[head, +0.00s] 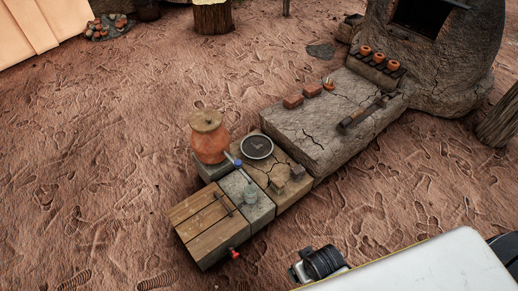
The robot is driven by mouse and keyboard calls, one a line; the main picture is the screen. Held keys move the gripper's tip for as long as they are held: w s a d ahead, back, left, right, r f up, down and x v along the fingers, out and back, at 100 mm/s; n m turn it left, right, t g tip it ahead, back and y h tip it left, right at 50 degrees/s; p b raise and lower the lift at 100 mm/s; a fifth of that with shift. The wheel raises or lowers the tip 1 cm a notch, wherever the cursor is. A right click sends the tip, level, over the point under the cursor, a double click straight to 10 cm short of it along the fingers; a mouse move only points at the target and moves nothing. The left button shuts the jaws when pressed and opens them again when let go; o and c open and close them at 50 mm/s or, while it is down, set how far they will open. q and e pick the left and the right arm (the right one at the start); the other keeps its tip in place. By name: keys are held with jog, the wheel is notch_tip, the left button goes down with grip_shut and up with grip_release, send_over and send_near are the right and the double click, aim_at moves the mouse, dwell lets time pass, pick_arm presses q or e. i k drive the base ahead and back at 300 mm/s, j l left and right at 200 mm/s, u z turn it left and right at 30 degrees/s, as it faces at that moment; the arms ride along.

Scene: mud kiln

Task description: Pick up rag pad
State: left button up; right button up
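Two small greyish-brown pieces lie near the right edge of the low bench's middle block, one nearer (277,186) and one farther (297,173). One of them may be the rag pad; they are too small to tell. The low bench (280,208) is made of stone and wood blocks. Neither of my grippers shows in the head view, so I cannot see their state or their distance from these pieces.
A hammer-like tool (362,114) and bricks (293,101) lie on the cracked slab (325,135) before the kiln (440,70). Open ground lies left.

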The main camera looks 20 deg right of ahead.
aim_at(297, 173)
jog(key=i+l+u, duration=0.1)
jog(key=l, duration=0.3)
jog(key=i+l+u, duration=0.1)
jog(key=l, duration=0.25)
jog(key=i+l+u, duration=0.15)
jog(key=l, duration=0.25)
jog(key=i+l+u, duration=0.1)
jog(key=l, duration=0.3)
